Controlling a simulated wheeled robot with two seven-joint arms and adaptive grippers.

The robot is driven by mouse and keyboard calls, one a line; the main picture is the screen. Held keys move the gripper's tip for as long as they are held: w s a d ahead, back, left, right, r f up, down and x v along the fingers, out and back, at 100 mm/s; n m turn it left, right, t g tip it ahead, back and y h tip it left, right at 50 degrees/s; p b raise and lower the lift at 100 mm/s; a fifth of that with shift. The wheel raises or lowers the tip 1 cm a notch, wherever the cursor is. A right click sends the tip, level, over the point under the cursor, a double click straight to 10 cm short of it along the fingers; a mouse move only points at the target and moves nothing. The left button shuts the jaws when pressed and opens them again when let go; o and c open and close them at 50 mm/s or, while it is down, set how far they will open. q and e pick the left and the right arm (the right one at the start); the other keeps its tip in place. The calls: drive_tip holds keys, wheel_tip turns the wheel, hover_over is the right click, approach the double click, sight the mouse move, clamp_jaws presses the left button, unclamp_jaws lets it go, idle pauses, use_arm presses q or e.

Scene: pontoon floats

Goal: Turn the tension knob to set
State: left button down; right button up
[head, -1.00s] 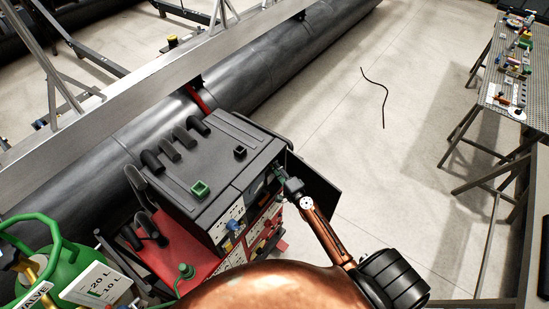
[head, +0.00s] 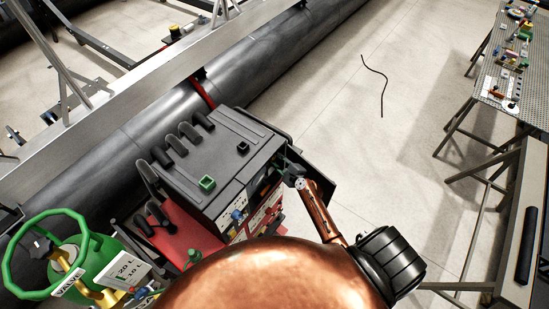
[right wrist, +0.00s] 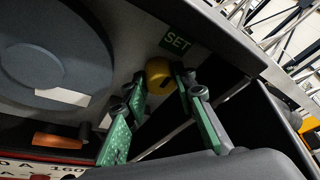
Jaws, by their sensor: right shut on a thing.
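The tension knob (right wrist: 158,75) is a round yellow knob with a dark slot, on the underside or side panel of the machine (head: 215,160) in the right wrist view. A green label reading SET (right wrist: 177,42) is right beside it. My right gripper (right wrist: 160,82) has its green-padded fingers on both sides of the knob and is shut on it. In the head view the right gripper (head: 284,166) reaches the machine's right end, beside an open dark panel; the knob cannot be made out there. My left gripper is not in view.
A large grey disc (right wrist: 45,50) and an orange part (right wrist: 58,141) sit near the knob. A green valve wheel (head: 15,262) stands at the lower left. A long black float (head: 270,70) lies behind the machine.

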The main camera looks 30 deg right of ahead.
idle(0.3)
drive_tip(key=o, duration=1.2)
drive_tip(key=shift+c, duration=0.2)
drive_tip(key=shift+s, duration=0.1)
drive_tip(key=v, duration=1.1)
drive_tip(key=shift+s+r, duration=0.2)
drive_tip(key=shift+s, duration=0.2)
